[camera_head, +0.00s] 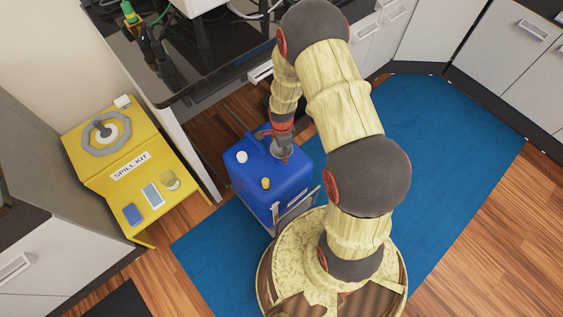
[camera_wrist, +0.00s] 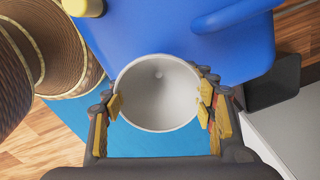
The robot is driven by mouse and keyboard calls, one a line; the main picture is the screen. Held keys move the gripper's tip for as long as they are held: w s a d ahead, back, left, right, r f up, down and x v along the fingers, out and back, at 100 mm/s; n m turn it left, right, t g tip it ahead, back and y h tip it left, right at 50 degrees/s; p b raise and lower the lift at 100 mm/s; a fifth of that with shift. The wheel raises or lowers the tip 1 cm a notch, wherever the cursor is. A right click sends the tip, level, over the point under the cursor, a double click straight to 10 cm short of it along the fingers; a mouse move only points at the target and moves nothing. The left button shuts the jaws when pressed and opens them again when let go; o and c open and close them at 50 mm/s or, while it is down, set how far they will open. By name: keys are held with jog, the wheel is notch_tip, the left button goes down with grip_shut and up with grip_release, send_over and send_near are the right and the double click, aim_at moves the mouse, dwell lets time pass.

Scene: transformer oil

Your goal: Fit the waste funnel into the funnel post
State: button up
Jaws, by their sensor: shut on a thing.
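The waste funnel is a pale grey round cup with a small dark spot at its bottom. In the wrist view the funnel (camera_wrist: 157,85) sits between the yellow-padded fingers of my gripper (camera_wrist: 159,106), which is shut on it. I cannot make out the funnel post in either view. Whether the funnel touches anything below is hidden.
The blue canister (camera_head: 250,180) has a white cap (camera_head: 241,157) and a yellow cap (camera_head: 266,183); a metal bracket (camera_head: 295,207) is at its front. A yellow spill kit stand (camera_head: 105,185) is at left. The dark counter (camera_head: 200,62) is behind. Blue mat (camera_head: 440,150) lies clear at right.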

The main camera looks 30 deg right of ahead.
jog(key=shift+f, duration=0.1)
jog(key=o, duration=1.3)
notch_tip(320, 180, up, 12)
dwell(0.3)
